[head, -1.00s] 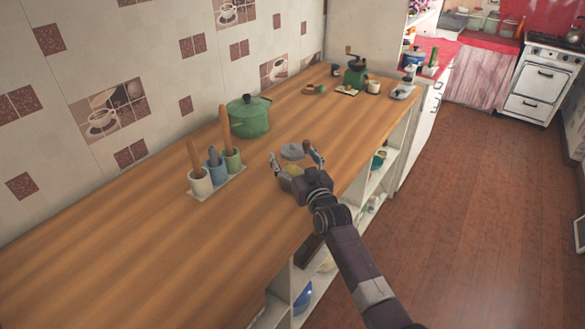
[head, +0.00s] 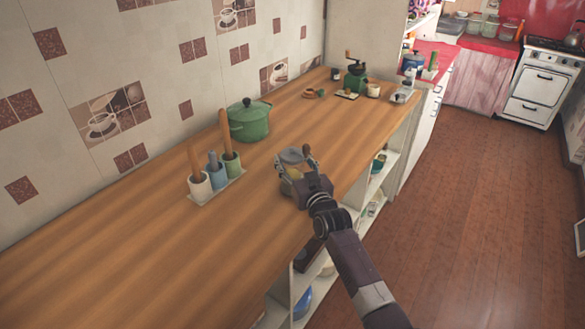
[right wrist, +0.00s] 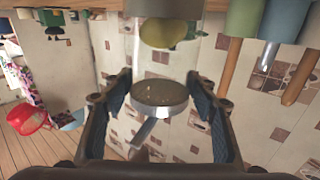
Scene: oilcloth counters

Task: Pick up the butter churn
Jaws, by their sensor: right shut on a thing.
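The butter churn (head: 291,155) is a clear glass jar with a round grey lid and something yellow inside. It stands at the middle of the wooden counter, near its right edge. My right gripper (head: 293,161) reaches in from the front right and is shut on the churn, one finger on each side. In the right wrist view, which looks upside down, the churn's metal lid (right wrist: 158,97) with a flat handle lies between the two fingers (right wrist: 158,80), and the yellow content shows above. The jar's base is partly hidden by my gripper in the head view. My left gripper is not in view.
A tray with several cups and wooden-handled tools (head: 217,187) stands left of the churn. A green pot (head: 250,123) is behind it. A green grinder (head: 356,76) and small items stand at the far end. The near counter is clear.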

